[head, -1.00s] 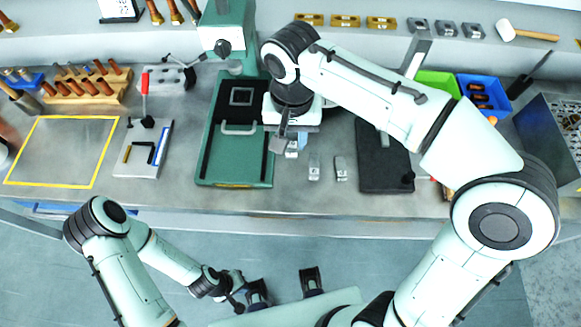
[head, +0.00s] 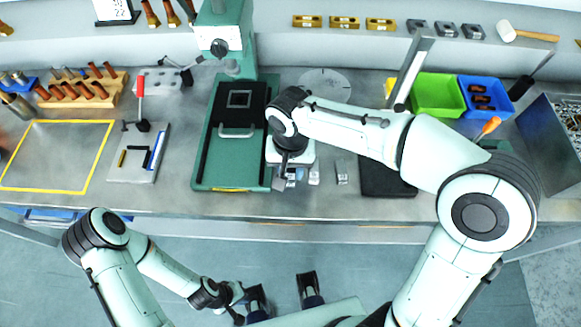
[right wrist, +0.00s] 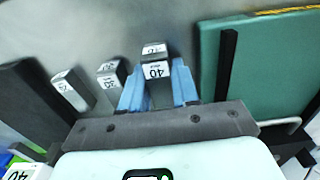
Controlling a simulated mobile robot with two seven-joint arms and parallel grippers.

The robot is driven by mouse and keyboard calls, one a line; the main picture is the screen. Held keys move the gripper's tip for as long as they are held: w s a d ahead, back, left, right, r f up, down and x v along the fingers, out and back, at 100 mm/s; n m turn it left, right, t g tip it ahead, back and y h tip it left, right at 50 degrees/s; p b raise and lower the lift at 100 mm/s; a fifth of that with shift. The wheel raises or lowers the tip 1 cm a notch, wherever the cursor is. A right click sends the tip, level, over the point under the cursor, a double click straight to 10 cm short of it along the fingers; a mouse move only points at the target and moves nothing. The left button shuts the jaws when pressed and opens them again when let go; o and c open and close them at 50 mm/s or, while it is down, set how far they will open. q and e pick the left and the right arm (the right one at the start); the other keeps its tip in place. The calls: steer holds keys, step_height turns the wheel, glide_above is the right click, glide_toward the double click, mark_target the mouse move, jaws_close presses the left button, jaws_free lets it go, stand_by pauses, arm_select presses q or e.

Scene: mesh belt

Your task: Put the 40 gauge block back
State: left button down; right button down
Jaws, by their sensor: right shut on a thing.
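My right gripper (head: 289,178) is low over the bench beside the green stand's base. In the right wrist view its blue fingers (right wrist: 158,88) are shut on the 40 gauge block (right wrist: 156,70), one on each side, with its "40" label facing the camera. Whether the block touches the bench cannot be told. A block marked 30 (right wrist: 109,82) and another small block (right wrist: 72,88) stand to its left; in the head view two blocks (head: 314,176) (head: 341,173) show right of the gripper. My left gripper (head: 238,297) is low at the front, away from the bench; its fingers are unclear.
The green stand (head: 198,170) borders the right gripper on the left. A dark slab (head: 385,182) lies right of the blocks, with green (head: 437,76) and blue (head: 513,106) bins behind. The yellow-outlined area (head: 60,188) is bare.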

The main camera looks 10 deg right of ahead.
steer(key=shift+f, duration=0.1)
steer(key=c, duration=0.8)
jaws_free()
steer(key=shift+c, duration=0.2)
steer(key=shift+r, duration=0.25)
step_height(320, 180, up, 12)
steer(key=p, duration=0.2)
steer(key=shift+f, duration=0.15)
